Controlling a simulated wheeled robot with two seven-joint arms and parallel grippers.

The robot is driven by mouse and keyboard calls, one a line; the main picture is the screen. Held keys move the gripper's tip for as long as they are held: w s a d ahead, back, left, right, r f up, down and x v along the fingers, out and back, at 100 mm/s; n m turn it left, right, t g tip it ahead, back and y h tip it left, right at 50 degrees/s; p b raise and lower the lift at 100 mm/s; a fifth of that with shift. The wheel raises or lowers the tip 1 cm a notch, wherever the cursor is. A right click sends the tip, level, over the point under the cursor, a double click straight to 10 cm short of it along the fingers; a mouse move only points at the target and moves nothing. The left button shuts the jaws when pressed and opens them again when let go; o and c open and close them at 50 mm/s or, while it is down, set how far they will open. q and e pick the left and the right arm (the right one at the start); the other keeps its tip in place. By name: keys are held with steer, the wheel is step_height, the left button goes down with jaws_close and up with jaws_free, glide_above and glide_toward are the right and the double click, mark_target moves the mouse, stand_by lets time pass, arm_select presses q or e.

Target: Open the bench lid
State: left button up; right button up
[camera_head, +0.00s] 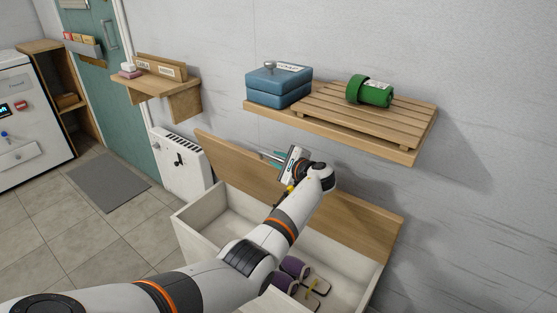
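The wooden bench lid (365,218) stands raised at the back of the bench, leaning toward the wall. The white bench box (205,220) below it is open at the top, and its inside shows. My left arm reaches across the bench from the lower left. My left gripper (272,158) is at the lid's upper edge, in front of the wall. Its fingers are small and partly hidden by the wrist, so I cannot tell whether they are open or touch the lid. My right gripper is not in view.
Purple slippers (294,267) lie inside the bench. A slatted wall shelf (400,135) with a blue box (278,88) and a green container (372,92) hangs above the lid. A white radiator (180,160) stands left of the bench. The tiled floor at left is clear around a grey mat (108,187).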

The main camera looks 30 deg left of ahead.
arm_select(q)
steer(key=shift+o, duration=0.5)
